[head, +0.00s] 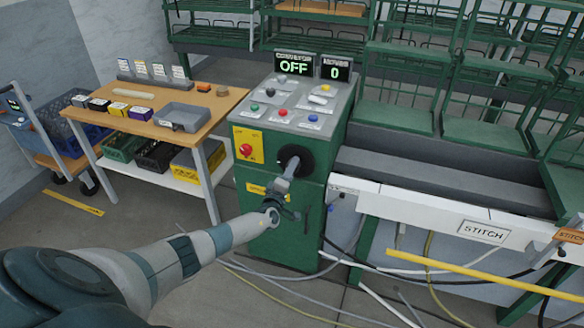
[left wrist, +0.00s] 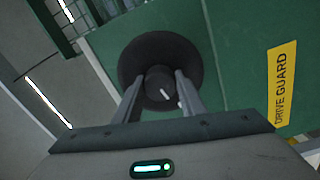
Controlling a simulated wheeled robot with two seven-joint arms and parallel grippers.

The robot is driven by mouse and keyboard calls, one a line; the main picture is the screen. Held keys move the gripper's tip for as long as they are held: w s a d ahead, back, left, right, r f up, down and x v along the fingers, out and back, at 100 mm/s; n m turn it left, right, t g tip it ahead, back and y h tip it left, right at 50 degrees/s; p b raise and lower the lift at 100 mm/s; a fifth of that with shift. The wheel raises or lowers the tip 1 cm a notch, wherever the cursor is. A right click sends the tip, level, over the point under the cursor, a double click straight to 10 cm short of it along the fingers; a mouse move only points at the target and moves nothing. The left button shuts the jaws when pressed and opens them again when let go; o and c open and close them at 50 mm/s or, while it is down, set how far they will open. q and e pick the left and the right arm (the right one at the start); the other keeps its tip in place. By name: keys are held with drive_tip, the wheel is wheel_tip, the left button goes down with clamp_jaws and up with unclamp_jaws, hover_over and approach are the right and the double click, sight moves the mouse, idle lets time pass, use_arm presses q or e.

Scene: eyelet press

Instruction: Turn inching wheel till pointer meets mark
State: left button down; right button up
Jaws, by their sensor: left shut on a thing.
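The black inching wheel (head: 306,155) is on the front of the green machine cabinet. In the left wrist view, the wheel (left wrist: 137,62) is a dark round disc with a raised hub (left wrist: 157,77) in its middle. A short white line (left wrist: 165,95), perhaps the pointer, shows on the hub, slightly tilted. My left gripper (head: 289,168) is at the wheel. Its two fingers (left wrist: 160,80) lie either side of the hub and are shut on it. The fingers cover part of the wheel. I cannot make out a separate mark. My right gripper is not in view.
A red stop button (head: 246,150) on a yellow plate is left of the wheel. A yellow DRIVE GUARD label (left wrist: 284,82) is beside it in the wrist view. The display (head: 294,65) reads OFF. A wooden table (head: 160,130) stands left; a conveyor (head: 440,185) runs right. Cables lie on the floor.

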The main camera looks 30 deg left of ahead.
use_arm(q)
drive_tip(key=shift+m, duration=0.3)
drive_tip(key=c, duration=1.4)
unclamp_jaws()
drive_tip(key=shift+s, duration=0.15)
drive_tip(key=p+v, duration=0.1)
drive_tip(key=v, duration=1.6)
drive_tip(key=shift+p, duration=0.3)
drive_tip(key=shift+d, duration=0.1)
